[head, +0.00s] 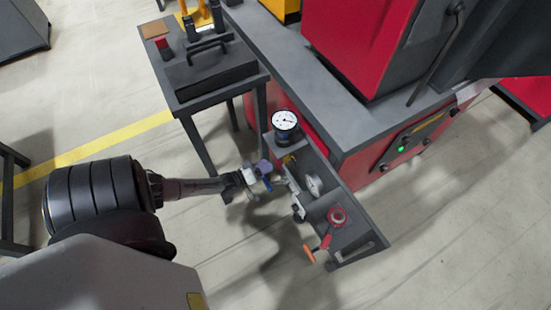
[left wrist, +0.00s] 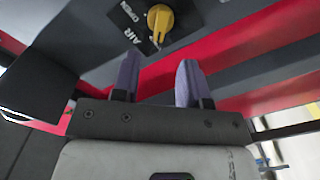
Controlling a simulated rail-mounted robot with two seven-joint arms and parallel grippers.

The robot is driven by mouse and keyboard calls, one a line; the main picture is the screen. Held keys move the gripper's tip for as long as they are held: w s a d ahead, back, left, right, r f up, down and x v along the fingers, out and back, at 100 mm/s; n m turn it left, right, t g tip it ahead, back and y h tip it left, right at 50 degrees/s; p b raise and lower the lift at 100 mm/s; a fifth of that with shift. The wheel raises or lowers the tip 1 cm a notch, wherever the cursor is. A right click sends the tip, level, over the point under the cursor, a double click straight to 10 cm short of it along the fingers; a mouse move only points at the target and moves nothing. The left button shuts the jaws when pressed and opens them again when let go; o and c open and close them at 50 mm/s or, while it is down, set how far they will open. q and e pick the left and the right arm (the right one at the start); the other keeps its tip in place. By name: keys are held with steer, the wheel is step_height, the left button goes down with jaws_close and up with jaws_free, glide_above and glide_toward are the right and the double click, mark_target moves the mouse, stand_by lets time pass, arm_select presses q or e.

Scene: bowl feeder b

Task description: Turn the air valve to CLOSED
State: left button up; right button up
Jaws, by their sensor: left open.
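The air valve (left wrist: 159,20) is a yellow knob on a dark plate lettered AIR and OPEN, near the top of the left wrist view. In the head view a small yellow part (head: 288,159) shows just beyond my gripper; it looks like the same knob, mostly hidden. My left gripper (left wrist: 158,75) is open, with its two purple-grey fingers apart and nothing between them. The knob lies ahead of the fingertips, apart from them. In the head view my left gripper (head: 266,172) is beside the grey panel. My right gripper is not in view.
The grey panel (head: 360,226) also carries a dial gauge (head: 285,121), a second gauge (head: 315,185), a red knob (head: 337,215) and an orange-handled lever (head: 318,252). A dark side table (head: 215,92) stands behind my left arm. The red machine (head: 378,150) is beyond the panel.

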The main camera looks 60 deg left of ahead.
arm_select(q)
steer(key=s+p, duration=0.1)
steer(key=s, duration=0.6)
steer(key=shift+d, duration=0.25)
stand_by(0.4)
